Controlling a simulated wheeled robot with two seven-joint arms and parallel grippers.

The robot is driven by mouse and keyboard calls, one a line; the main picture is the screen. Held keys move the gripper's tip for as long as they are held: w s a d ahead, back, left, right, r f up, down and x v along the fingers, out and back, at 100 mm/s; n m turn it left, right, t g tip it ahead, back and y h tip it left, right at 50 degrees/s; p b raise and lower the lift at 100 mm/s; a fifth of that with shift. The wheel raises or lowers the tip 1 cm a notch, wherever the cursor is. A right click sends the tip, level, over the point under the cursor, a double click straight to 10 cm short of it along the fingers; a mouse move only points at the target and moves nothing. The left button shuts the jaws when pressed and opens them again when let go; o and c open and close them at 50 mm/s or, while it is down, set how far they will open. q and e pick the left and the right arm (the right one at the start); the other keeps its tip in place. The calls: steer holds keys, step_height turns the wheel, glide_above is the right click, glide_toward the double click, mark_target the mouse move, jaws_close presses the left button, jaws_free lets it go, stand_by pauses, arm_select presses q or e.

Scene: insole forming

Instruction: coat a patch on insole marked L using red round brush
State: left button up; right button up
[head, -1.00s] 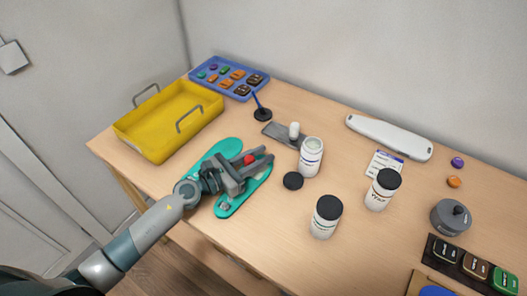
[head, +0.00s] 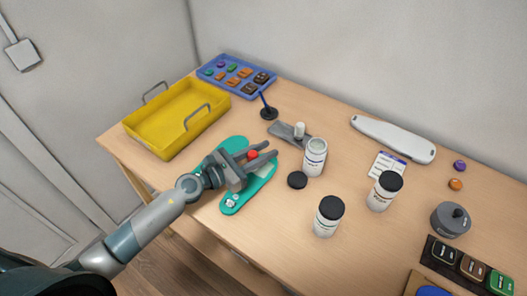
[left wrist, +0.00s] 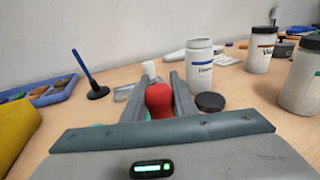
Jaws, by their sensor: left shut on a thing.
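My left gripper (head: 262,153) is over the two teal insoles and shut on the red round brush (head: 252,155). In the left wrist view the brush's red rounded end (left wrist: 159,98) sits between the two fingers; its bristles are hidden. One insole (head: 233,142) lies partly under the gripper; the other insole (head: 262,177) lies nearer the front edge, with a pale patch on it and a small marking (head: 231,201) at its near end. I cannot read the marking. Whether the brush touches an insole cannot be told. My right gripper is not in view.
An open white jar (head: 315,158) stands right of the gripper, its black lid (head: 297,180) beside it. Two black-capped jars (head: 328,217) (head: 384,191) stand further right. A yellow tray (head: 148,139), a blue sorting tray (head: 214,83) and a blue stick in a black base (head: 268,113) are behind.

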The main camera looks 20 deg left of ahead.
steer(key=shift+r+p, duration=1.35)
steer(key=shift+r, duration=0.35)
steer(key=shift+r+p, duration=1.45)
steer(key=shift+p, duration=0.05)
